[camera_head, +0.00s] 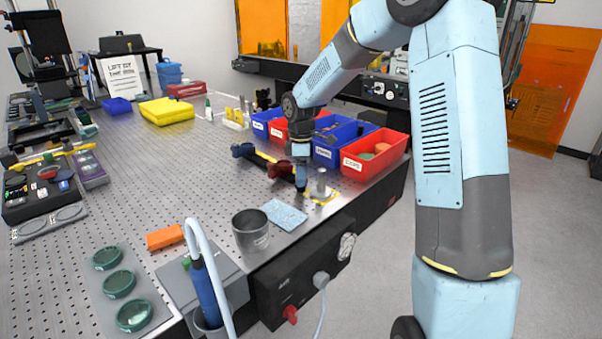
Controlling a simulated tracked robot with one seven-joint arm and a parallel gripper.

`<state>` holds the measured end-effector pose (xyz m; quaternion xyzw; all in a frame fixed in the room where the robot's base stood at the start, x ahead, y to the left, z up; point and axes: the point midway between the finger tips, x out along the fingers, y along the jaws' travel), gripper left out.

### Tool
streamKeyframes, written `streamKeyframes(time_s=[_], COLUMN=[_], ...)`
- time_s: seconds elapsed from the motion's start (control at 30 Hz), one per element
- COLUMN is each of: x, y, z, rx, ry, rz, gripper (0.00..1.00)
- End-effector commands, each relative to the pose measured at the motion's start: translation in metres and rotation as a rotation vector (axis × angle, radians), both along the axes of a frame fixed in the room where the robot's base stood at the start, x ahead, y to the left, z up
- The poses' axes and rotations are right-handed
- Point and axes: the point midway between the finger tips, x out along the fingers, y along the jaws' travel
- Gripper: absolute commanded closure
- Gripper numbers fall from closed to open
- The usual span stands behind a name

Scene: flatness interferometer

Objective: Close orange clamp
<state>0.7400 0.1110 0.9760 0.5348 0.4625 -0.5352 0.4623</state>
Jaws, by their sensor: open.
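My gripper (301,186) points down just right of the red knob, close to the table's right edge. It is open; its fingers are small and dark, and I see nothing between them. Whether it touches the fixture I cannot tell.
Red and blue bins (366,166) line the right edge behind my gripper. A small metal post (321,181), a blue cloth (284,214) and a metal cup (251,231) stand or lie nearer. An orange block (165,237) lies left. The middle of the table (170,180) is clear.

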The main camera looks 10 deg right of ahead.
Motion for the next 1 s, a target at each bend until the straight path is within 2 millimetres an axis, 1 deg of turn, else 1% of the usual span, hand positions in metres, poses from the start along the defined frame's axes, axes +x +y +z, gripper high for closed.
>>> streamKeyframes(time_s=[0.2,0.77,0.8,1.0], x=[0.0001,0.0004,0.0005,0.0007], y=[-0.0001,-0.0002,-0.0002,-0.0002], z=[0.0,0.0004,0.0005,0.0006], rx=[0.0,0.0,0.0,0.001], ry=[0.0,-0.001,-0.001,-0.002], rz=[0.0,-0.001,-0.001,-0.019], gripper=[0.4,0.93,0.95,0.95])
